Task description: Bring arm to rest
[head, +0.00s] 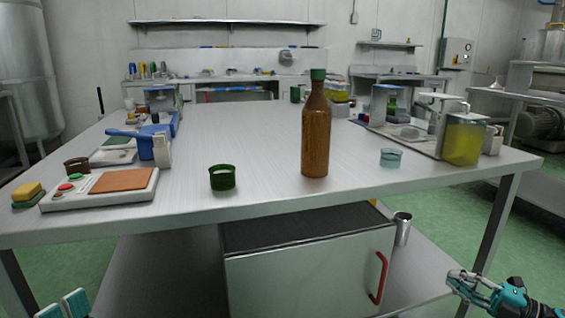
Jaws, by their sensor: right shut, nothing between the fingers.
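My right gripper (462,284) is low at the right edge of the view, in front of the table and below its top. It is shut and holds nothing. It is apart from the metal table (270,190). Of my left gripper (63,304), only the teal finger parts show at the bottom left edge, below the table top. The rest of it is cut off, and I cannot tell whether it is open or shut.
A cabinet (300,270) with a red handle and a metal cup (402,228) are below. Green floor (440,235) shows at right.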

